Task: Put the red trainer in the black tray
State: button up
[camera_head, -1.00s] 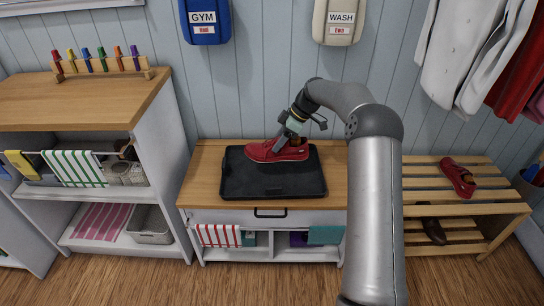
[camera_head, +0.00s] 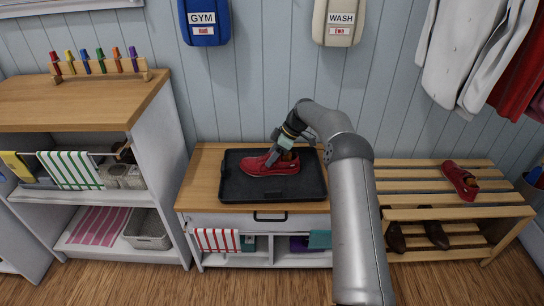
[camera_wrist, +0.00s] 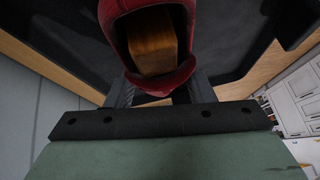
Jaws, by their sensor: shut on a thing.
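A red trainer (camera_head: 262,166) with a pale sole is at the black tray (camera_head: 240,192), over its middle, toe to the left. I cannot tell whether its sole touches the tray floor. My gripper (camera_head: 275,157) is shut on the trainer near its heel end. In the wrist view the trainer (camera_wrist: 182,75) fills the top middle, its opening facing me with a brown block-like inside, and the gripper fingers reach to its heel. The black tray (camera_wrist: 235,60) shows behind it. A second red trainer (camera_head: 460,180) lies on the slatted rack at the right.
The tray lies on a wooden-topped bench (camera_head: 205,165) with a drawer below. The slatted rack (camera_head: 410,187) is right of it, with dark shoes on its lower shelf. A taller shelf unit (camera_head: 160,120) stands at the left. Blue and cream bags hang on the wall above.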

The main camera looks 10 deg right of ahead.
jog(key=o, duration=1.1)
jog(key=shift+c, duration=0.2)
jog(key=p+v, duration=0.4)
jog(key=v, duration=0.8)
jog(key=s+a+r+m+h, duration=0.2)
jog(key=s+a+r, duration=0.2)
jog(key=s+a, duration=0.1)
jog(key=s+a+r+m+h, duration=0.1)
jog(key=s+r+m, duration=0.1)
jog(key=s, duration=0.5)
jog(key=s+a+r+m+h, duration=0.2)
jog(key=s+m, duration=0.1)
jog(key=s, duration=0.4)
jog(key=s+d+f+m, duration=0.1)
jog(key=s+m, duration=0.3)
jog(key=s, duration=1)
jog(key=s+d+f+m+h, duration=0.1)
jog(key=s+f+m, duration=0.2)
jog(key=s, duration=1.2)
jog(key=shift+f+m+g+h, duration=0.2)
jog(key=shift+m+g+h, duration=0.1)
jog(key=shift+m, duration=0.1)
